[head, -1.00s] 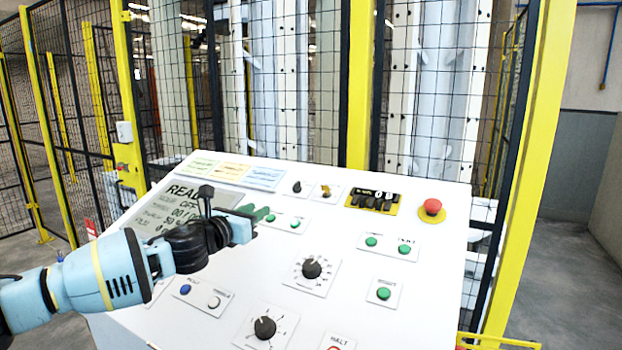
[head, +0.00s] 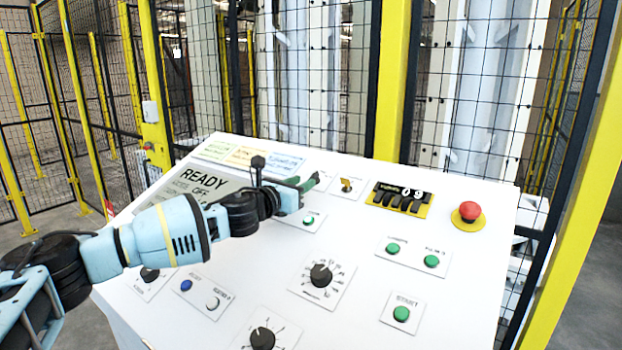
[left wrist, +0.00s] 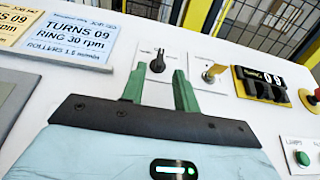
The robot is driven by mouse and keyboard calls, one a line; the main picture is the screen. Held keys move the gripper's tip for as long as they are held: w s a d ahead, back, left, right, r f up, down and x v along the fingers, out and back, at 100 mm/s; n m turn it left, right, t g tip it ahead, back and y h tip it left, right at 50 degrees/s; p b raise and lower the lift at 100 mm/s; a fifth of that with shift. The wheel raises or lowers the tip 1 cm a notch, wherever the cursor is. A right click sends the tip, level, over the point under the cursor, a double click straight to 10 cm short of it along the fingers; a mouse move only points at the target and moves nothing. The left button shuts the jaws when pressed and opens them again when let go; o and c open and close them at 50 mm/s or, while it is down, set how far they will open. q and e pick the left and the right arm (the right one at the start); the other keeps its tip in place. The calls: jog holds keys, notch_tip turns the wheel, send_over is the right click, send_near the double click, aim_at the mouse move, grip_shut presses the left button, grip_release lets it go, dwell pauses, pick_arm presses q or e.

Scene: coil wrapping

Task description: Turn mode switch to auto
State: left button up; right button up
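The mode switch seems to be the small black knob (left wrist: 157,62) on a white plate in the left wrist view; its label is too small to read. In the head view this knob is hidden behind my left gripper (head: 307,184). My left gripper is open, with its two green fingers apart, and it shows in the left wrist view (left wrist: 160,85) too. The knob appears between and just beyond the fingertips, with nothing gripped; I cannot tell whether they touch it. The display (head: 200,185) reads READY, with OFF below. My right gripper is not in view.
Right of the knob are a brass key switch (head: 347,185), a counter with black levers (head: 400,197) and a red emergency button (head: 469,212). Green buttons (head: 401,313) and black dials (head: 320,275) lie lower on the sloped white panel. Mesh fencing stands behind.

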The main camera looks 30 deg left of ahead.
pick_arm(q)
jog(key=shift+w+d, duration=0.2)
jog(key=shift+w, duration=1)
jog(key=shift+w+d, duration=0.15)
jog(key=shift+w, duration=1.05)
grip_shut()
